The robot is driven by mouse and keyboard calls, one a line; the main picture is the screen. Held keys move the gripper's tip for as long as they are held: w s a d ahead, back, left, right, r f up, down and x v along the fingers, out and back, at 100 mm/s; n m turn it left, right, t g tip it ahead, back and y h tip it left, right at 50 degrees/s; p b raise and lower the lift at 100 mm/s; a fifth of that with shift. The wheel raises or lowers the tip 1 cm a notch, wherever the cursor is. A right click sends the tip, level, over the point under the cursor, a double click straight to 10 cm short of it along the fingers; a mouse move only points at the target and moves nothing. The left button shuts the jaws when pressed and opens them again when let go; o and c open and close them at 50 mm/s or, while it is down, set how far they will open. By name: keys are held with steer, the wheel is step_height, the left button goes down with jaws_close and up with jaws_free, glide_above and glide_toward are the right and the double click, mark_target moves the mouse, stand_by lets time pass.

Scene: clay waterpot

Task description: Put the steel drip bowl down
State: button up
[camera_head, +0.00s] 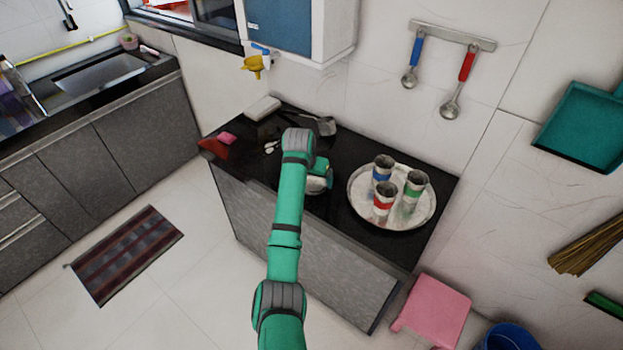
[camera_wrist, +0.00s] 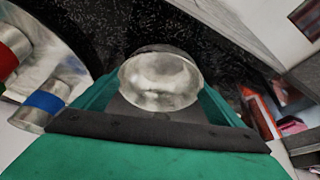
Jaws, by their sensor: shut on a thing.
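The steel drip bowl (camera_wrist: 160,80) is a small shiny round bowl, held between the fingers of my gripper (camera_wrist: 155,92) in the wrist view. In the head view a part of the bowl (camera_head: 318,186) shows beside my arm, over the black counter (camera_head: 335,215). My gripper (camera_head: 322,176) is shut on it, partly hidden behind my wrist. Whether the bowl touches the counter cannot be told.
A round steel tray (camera_head: 408,221) with three banded steel cups stands right of my gripper. A spatula (camera_head: 325,125), a white box (camera_head: 262,107), and red and pink items (camera_head: 215,148) lie on the counter. A pink stool (camera_head: 435,308) stands below. A yellow tap (camera_head: 252,65) hangs above.

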steer(key=o, duration=0.8)
steer(key=shift+f, duration=0.1)
steer(key=v, duration=1.2)
steer(key=shift+w, duration=0.1)
